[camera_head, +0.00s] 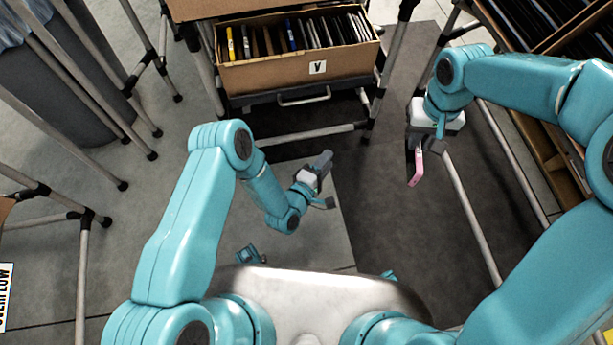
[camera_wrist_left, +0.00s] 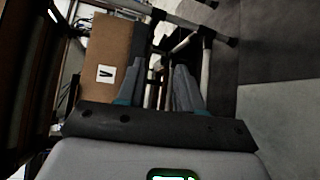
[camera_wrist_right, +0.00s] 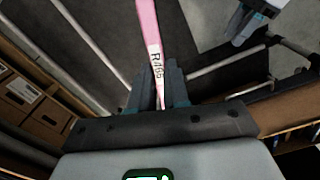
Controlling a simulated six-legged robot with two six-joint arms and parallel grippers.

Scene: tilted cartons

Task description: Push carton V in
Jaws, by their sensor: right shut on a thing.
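Carton V (camera_head: 265,74) is a brown open-topped box with a white V label, filled with upright dark and coloured files. It sits on a pull-out shelf with a metal handle (camera_head: 303,97) at the top of the head view. Carton V also shows beyond the left finger in the left wrist view (camera_wrist_left: 108,45). My left gripper (camera_head: 326,184) is open and empty, in front of and below the carton, apart from it. My right gripper (camera_head: 416,150) is shut on a pink strip (camera_wrist_right: 149,25) with printed marks, hanging down right of the carton.
Grey tube-framed racks stand around me. A rack of dark files and cartons (camera_head: 543,130) is on the right. An "OVERFLOW" sign (camera_head: 6,292) is at the left edge. A grey bin (camera_head: 70,85) stands upper left.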

